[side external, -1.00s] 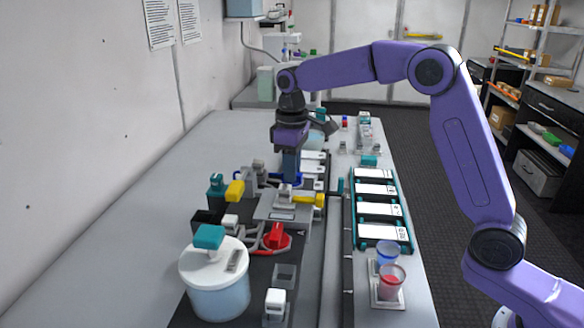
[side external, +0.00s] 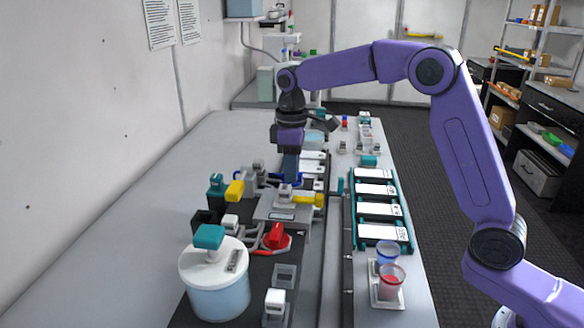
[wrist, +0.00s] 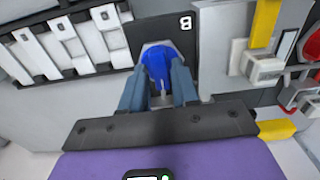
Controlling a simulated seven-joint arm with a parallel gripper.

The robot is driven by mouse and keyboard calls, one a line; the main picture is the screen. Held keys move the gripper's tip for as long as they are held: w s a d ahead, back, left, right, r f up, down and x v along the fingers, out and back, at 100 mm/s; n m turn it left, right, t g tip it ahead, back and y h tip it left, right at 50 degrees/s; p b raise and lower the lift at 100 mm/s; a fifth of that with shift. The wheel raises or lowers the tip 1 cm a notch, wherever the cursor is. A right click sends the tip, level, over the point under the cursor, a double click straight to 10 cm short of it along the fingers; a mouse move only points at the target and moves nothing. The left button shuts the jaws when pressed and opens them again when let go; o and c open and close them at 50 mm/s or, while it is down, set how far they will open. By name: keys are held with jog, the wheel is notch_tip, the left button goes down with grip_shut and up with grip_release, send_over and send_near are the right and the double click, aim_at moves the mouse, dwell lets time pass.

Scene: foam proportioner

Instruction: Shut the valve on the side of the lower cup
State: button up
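A blue valve handle (wrist: 160,68) sits beside a dark plate marked B in the wrist view. In the side external view the blue handle (side external: 290,178) shows at the foot of my gripper. My gripper (wrist: 159,85) points down, with one finger on each side of the handle. The fingers look closed against it, though the contact itself is partly hidden. A red valve handle (side external: 276,236) stands nearer the side camera, on the same rig. A lidded clear container (side external: 218,293) with a teal knob stands at the front. I cannot tell which vessel is the lower cup.
Yellow handles (side external: 235,190) stand close around the rig. A row of white labelled blocks in a teal rack (side external: 352,222) lies to the right. The bench at left is clear.

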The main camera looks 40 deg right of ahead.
jog(key=shift+o, duration=0.5)
notch_tip(320, 180, up, 17)
dwell(0.7)
jog(key=shift+r, duration=0.15)
jog(key=shift+s, duration=0.1)
dwell(0.3)
